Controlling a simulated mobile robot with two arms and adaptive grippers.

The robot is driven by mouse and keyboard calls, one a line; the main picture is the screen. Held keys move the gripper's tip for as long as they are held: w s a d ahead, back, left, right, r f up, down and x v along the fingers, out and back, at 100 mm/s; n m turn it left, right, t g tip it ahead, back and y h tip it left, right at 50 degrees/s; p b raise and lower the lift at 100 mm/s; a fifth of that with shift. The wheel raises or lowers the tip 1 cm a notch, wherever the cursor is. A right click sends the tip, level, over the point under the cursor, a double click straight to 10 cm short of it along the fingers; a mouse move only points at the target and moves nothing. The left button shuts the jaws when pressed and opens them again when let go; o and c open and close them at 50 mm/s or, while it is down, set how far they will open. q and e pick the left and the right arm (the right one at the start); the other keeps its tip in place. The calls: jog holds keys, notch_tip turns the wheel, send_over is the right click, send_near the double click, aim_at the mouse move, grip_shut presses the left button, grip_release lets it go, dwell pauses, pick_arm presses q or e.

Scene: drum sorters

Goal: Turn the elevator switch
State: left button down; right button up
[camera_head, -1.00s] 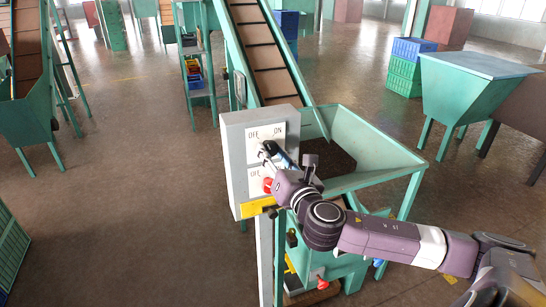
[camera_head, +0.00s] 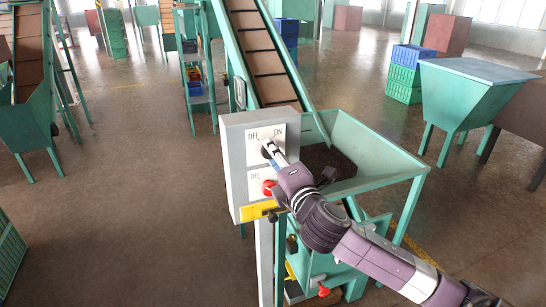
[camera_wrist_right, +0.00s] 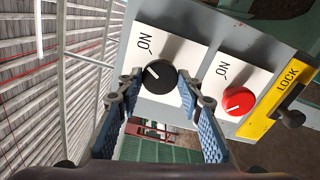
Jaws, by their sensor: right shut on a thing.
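The grey control box (camera_head: 234,180) stands on a post in front of the conveyor. Its upper white panel, marked OFF and ON, carries a black knob (camera_wrist_right: 158,77) with a white pointer line. My right gripper (camera_head: 268,150) reaches this knob in the head view and partly hides it. In the right wrist view the blue-padded fingers lie on both sides of the black knob, shut on it. The knob's pointer slants toward the upper left there. A red knob (camera_head: 269,188) sits on the lower panel and is free of the gripper. My left gripper is not in view.
A yellow LOCK plate (camera_wrist_right: 286,92) with a dark lever is below the red knob. The green hopper (camera_head: 375,150) and the inclined conveyor (camera_head: 262,45) stand close behind the box. The floor left of the box is clear.

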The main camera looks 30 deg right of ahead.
jog(key=shift+m, duration=1.7)
jog(key=o, duration=1.2)
jog(key=shift+c, duration=0.2)
jog(key=v, duration=0.7)
jog(key=shift+s, duration=0.3)
jog(key=shift+f, duration=0.1)
